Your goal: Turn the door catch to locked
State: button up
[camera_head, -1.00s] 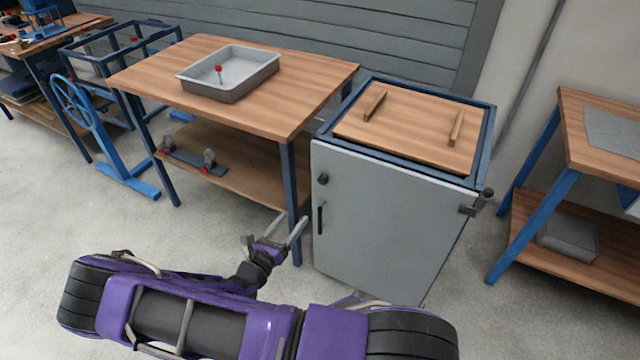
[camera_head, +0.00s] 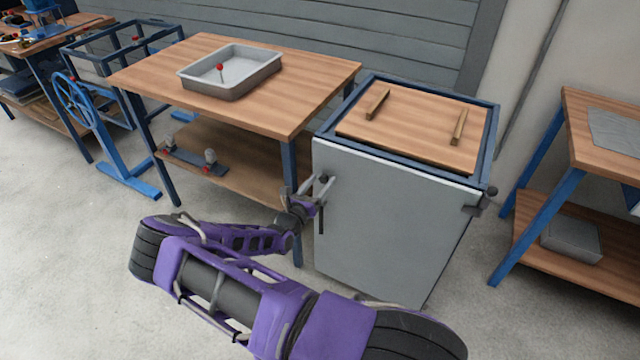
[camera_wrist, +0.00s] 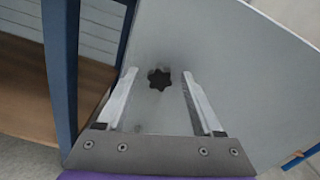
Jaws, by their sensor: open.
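The cabinet door (camera_head: 385,230) is a flat grey panel and stands closed. The door catch is a small dark knob (camera_head: 324,180) near the door's upper left edge. In the wrist view the catch (camera_wrist: 159,79) is a dark star-shaped knob, lying between and just beyond the fingertips. My gripper (camera_head: 319,188) is open in front of the catch, with one finger on each side in the wrist view (camera_wrist: 160,85). I cannot tell whether either finger touches it. A black vertical handle (camera_head: 321,218) is on the door just below the catch.
A wooden workbench (camera_head: 315,95) with a grey tray (camera_head: 265,88) stands left of the cabinet. Its blue leg (camera_wrist: 60,70) is close to my gripper. Another bench (camera_head: 600,150) stands at the right. A hinge (camera_head: 480,202) is at the door's right edge.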

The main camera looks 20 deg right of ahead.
grip_shut()
dwell(0.3)
